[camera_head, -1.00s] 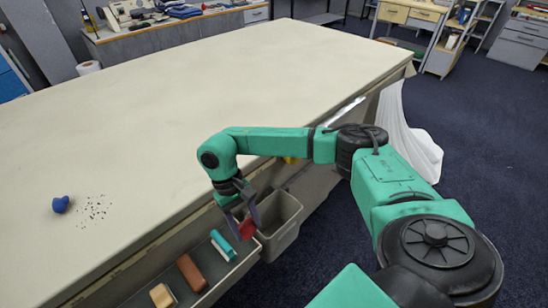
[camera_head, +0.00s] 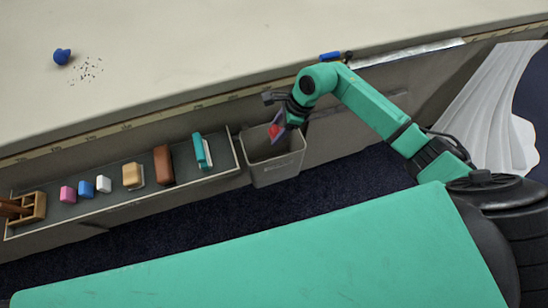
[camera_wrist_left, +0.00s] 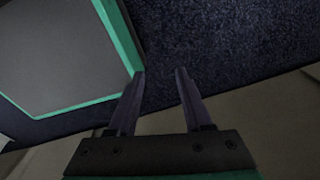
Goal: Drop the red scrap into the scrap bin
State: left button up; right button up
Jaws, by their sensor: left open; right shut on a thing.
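The red scrap (camera_head: 274,131) is held in my right gripper (camera_head: 277,130), which is shut on it. In the head view the gripper points down over the grey scrap bin (camera_head: 275,170), and the scrap shows at the bin's opening. The bin hangs at the table's front side, at the right end of a long tray. I cannot tell exactly how deep the scrap is relative to the rim. My left gripper (camera_wrist_left: 155,95) shows only in the left wrist view, with its two fingers apart and nothing between them.
The tray (camera_head: 100,212) beside the bin holds a teal-handled piece (camera_head: 201,150), a brown block (camera_head: 163,165), a tan brush (camera_head: 132,176) and several small blocks. A blue lump (camera_head: 62,56) and dark specks lie on the cloth table (camera_head: 200,50). A blue item (camera_head: 330,56) lies near the table edge.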

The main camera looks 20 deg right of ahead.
pick_arm(q)
jog(key=f+b, duration=0.1)
jog(key=d+f+b, duration=0.1)
jog(key=f, duration=0.1)
jog(key=shift+d, duration=0.1)
pick_arm(e)
notch_tip(320, 180, down, 5)
jog(key=shift+r, duration=0.15)
jog(key=o, duration=1.4)
jog(key=shift+c, duration=0.2)
jog(key=shift+d+r, duration=0.1)
jog(key=shift+r, duration=0.15)
pick_arm(q)
jog(key=shift+a+f+b, duration=0.2)
jog(key=shift+f+b, duration=0.25)
jog(key=shift+b, duration=0.2)
pick_arm(e)
jog(key=v, duration=1.4)
pick_arm(q)
jog(key=shift+s, duration=0.1)
